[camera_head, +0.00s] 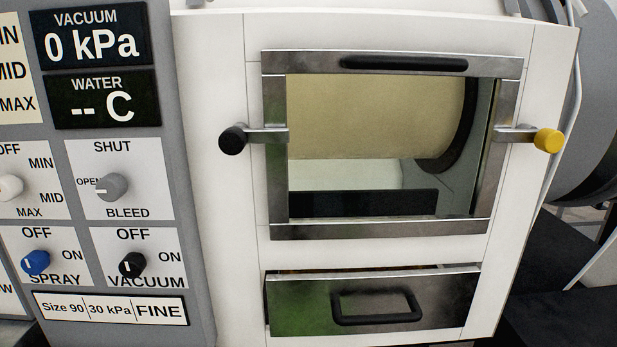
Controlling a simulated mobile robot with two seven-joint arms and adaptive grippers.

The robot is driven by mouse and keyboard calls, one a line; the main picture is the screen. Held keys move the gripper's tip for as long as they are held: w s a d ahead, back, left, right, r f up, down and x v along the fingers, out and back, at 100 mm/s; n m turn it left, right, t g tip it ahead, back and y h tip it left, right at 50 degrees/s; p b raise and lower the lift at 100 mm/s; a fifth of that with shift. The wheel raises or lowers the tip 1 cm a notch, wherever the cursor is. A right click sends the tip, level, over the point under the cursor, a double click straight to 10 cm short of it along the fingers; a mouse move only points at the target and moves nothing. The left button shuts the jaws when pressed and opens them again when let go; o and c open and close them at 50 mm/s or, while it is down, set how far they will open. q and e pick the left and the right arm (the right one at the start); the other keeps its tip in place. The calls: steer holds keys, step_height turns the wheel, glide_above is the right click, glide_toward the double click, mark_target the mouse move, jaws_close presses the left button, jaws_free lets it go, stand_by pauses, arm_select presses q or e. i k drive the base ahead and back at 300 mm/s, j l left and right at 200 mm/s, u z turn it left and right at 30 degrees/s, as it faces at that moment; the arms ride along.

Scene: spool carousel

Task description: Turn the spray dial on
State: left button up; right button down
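The spray dial (37,261) is a blue knob low on the grey control panel at the left. OFF is printed above it, ON to its right and SPRAY below. Its pale pointer mark is small, and I cannot tell for sure which label it points to. Neither of my grippers is in view, and nothing touches the dial.
A black vacuum dial (132,264) is close to the right, and a grey OPEN/SHUT/BLEED dial (112,186) sits above that. A windowed door (390,230) has a black knob (233,139) and a yellow knob (548,140) sticking out. A drawer (300,305) sits below.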

mark_target(35, 264)
steer(key=u, duration=0.85)
